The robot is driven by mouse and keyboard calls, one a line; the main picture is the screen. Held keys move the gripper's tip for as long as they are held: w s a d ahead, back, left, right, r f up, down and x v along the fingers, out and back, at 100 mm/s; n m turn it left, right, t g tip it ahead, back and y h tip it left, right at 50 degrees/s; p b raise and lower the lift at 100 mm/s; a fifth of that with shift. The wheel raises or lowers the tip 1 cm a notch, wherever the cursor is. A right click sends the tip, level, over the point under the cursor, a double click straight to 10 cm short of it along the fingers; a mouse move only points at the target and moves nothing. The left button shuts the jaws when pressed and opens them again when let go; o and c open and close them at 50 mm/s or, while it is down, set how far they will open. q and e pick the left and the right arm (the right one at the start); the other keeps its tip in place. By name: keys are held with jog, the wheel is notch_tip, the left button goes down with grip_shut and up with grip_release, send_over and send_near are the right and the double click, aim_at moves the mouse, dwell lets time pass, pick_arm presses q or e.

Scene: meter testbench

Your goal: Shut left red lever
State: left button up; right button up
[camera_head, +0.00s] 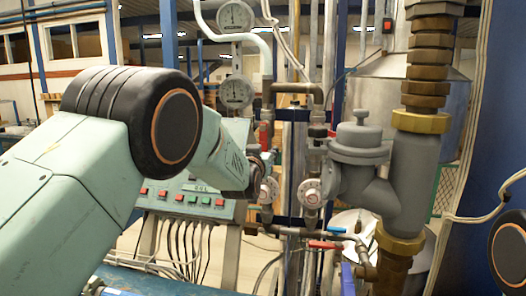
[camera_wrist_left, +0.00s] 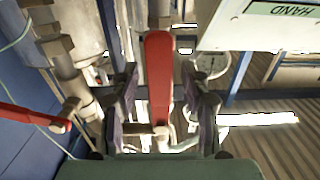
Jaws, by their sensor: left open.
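The left red lever (camera_head: 265,134) stands upright on the left vertical pipe in the head view, just beyond my left gripper (camera_head: 262,168). In the left wrist view the long red lever (camera_wrist_left: 157,80) lies between the two open fingers of my left gripper (camera_wrist_left: 161,92). Gaps show on both sides of it, and I see no clear contact. A second red lever (camera_wrist_left: 32,119) slants in from the left edge of the wrist view, outside the fingers. My right gripper is out of view.
Two round gauges (camera_head: 236,92) hang above the levers. A grey meter body (camera_head: 361,165) and brass pipe fittings stand to the right. A button panel (camera_head: 186,199) is below my left arm. Lower down are a blue lever (camera_head: 335,229) and another red lever (camera_head: 326,245).

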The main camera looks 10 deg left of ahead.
pick_arm(q)
jog(key=shift+s+r, duration=0.1)
jog(key=shift+w+f, duration=0.3)
jog(key=shift+w, duration=0.15)
jog(key=c, duration=0.3)
jog(key=shift+c, duration=1)
jog(key=shift+s+r, duration=0.1)
grip_shut()
